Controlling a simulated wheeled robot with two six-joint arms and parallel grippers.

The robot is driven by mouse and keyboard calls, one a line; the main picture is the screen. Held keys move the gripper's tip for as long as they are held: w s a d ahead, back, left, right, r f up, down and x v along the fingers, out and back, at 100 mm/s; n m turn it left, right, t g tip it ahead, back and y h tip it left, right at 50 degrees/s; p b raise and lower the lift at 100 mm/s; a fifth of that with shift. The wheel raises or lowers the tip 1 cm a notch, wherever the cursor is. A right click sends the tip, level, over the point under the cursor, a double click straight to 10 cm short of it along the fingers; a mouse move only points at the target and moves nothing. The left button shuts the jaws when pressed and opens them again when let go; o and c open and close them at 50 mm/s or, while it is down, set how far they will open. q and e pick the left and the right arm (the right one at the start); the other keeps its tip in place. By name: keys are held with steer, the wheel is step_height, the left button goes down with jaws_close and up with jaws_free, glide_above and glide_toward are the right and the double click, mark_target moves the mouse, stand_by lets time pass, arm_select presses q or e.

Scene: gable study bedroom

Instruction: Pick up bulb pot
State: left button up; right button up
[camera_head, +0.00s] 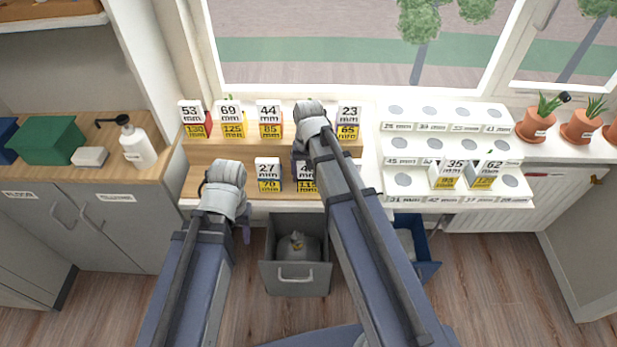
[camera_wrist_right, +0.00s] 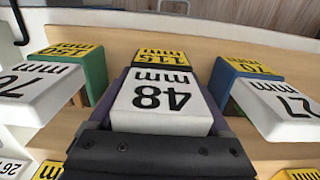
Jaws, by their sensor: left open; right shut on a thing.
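Boxy pots with white millimetre tags and yellow tags stand on a wooden two-step stand (camera_head: 222,152). My right gripper (camera_wrist_right: 165,105) is shut on the pot marked 48 mm and 115 mm (camera_wrist_right: 160,95). In the head view this pot (camera_head: 306,178) is on the lower step, partly hidden by my right arm and gripper (camera_head: 303,158). I cannot tell whether it is lifted off the step. The 27 mm pot (camera_head: 267,174) stands to its left in the head view. My left gripper (camera_head: 224,210) is open and empty in front of the stand's left end.
A white stepped rack (camera_head: 436,148) at right has round spots and holds the 35 mm (camera_head: 446,176) and 62 mm (camera_head: 486,176) pots. Potted plants (camera_head: 538,124) stand further right. A grey bin (camera_head: 296,280) and a blue bin (camera_head: 428,270) are below. A dispenser (camera_head: 137,145) stands on the left counter.

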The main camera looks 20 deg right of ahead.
jaws_close()
step_height(320, 180, up, 10)
steer(key=p, duration=1)
step_height(320, 180, down, 2)
steer(key=shift+f+b, duration=0.1)
steer(key=shift+b, duration=0.95)
steer(key=shift+r, duration=0.2)
